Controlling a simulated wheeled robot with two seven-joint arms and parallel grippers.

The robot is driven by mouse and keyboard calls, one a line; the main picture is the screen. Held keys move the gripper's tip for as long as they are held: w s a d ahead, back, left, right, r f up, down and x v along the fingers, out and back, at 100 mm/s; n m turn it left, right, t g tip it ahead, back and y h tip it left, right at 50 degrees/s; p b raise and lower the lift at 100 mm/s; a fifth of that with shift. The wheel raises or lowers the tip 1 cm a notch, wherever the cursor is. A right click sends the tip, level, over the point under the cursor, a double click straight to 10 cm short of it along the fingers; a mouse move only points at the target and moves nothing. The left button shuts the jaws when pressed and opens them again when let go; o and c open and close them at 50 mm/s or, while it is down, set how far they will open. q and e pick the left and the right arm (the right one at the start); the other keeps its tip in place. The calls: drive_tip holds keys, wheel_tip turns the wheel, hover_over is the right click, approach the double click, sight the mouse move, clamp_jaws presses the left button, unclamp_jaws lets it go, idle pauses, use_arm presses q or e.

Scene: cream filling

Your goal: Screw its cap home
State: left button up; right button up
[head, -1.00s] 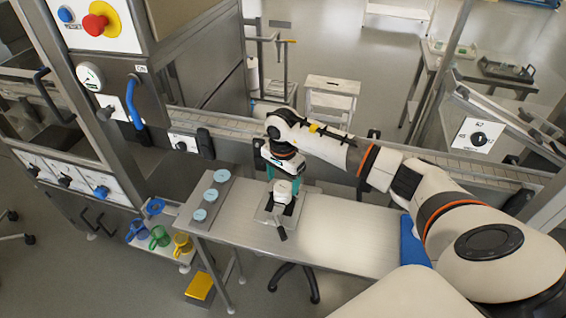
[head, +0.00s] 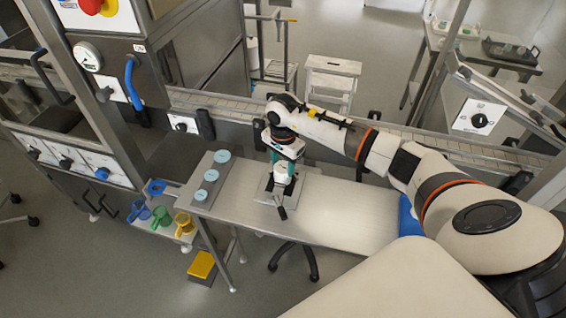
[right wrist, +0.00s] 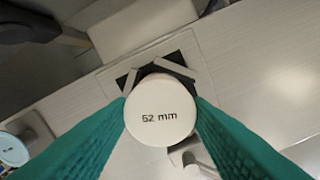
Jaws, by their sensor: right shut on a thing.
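A round white cap (right wrist: 160,112) marked "52 mm" fills the middle of the right wrist view. My right gripper (head: 285,166) reaches straight down over it, with its teal fingers on both sides, shut on the cap. In the head view the white cap (head: 281,178) shows just below the fingers. It sits over a dark holder with light metal jaws (right wrist: 176,68) on a square plate. The cap hides what lies under it, so I cannot tell how far down it is screwed. My left gripper is not in view.
The steel table (head: 345,208) is clear to the right of the holder. A dark lever (head: 281,212) sticks out in front. A grey strip with light blue discs (head: 212,175) lies at the left end. Blue, green and yellow jugs (head: 183,223) stand on a lower shelf.

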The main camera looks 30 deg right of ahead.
drive_tip(key=m, duration=0.4)
drive_tip(key=shift+m, duration=0.8)
drive_tip(key=m, duration=0.2)
drive_tip(key=shift+m, duration=0.4)
drive_tip(key=m, duration=0.3)
drive_tip(key=m+p, duration=0.1)
drive_tip(key=m, duration=0.4)
drive_tip(key=shift+m, duration=0.4)
